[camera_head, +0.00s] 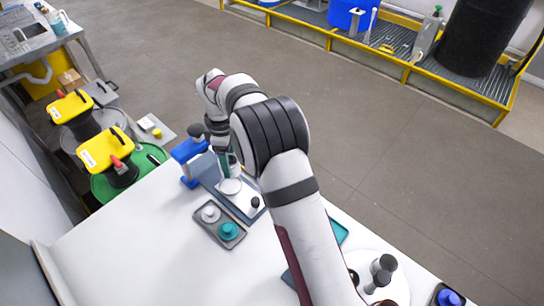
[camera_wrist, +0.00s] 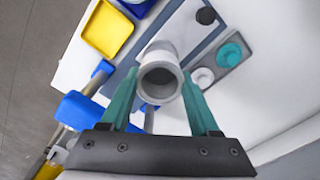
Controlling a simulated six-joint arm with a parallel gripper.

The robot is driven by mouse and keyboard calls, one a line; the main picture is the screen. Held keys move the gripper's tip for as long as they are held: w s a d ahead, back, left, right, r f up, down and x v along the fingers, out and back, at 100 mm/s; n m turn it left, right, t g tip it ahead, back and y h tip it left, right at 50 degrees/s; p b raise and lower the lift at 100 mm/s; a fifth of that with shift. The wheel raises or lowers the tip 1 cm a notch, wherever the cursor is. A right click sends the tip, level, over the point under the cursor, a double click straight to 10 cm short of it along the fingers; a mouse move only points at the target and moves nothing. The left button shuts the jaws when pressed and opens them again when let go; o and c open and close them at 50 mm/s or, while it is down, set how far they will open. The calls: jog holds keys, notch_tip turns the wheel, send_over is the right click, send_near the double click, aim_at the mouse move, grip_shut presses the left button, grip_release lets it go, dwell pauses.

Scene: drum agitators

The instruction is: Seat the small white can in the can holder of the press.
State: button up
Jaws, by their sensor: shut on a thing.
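The small white can (camera_wrist: 159,76) is between the teal fingers of my gripper (camera_wrist: 160,86) in the wrist view. I look into its open, hollow top. My gripper (camera_head: 228,165) is shut on the can, above the press base (camera_head: 246,205). A round white piece (camera_head: 230,186), apparently the can holder, shows on that base just below the fingers. The blue press (camera_head: 188,152) stands just left of my gripper. Its blue part also shows at left in the wrist view (camera_wrist: 86,112). The can hides its own lower end, so I cannot tell whether it sits in the holder.
A grey tray (camera_head: 205,226) with a white lidded piece (camera_head: 210,213) and a teal one (camera_head: 229,231) lies in front of the press. A black knob (camera_head: 255,202) is on the base's right end. A yellow tray (camera_wrist: 108,30) is near the press. The front-left table (camera_head: 130,260) is clear.

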jog(key=shift+a+f, duration=0.15)
jog(key=shift+a, duration=0.3)
jog(key=shift+f, duration=2.9)
jog(key=shift+f, duration=0.45)
jog(key=o, duration=1.4)
jog(key=shift+o, duration=0.3)
jog(key=shift+r, duration=0.1)
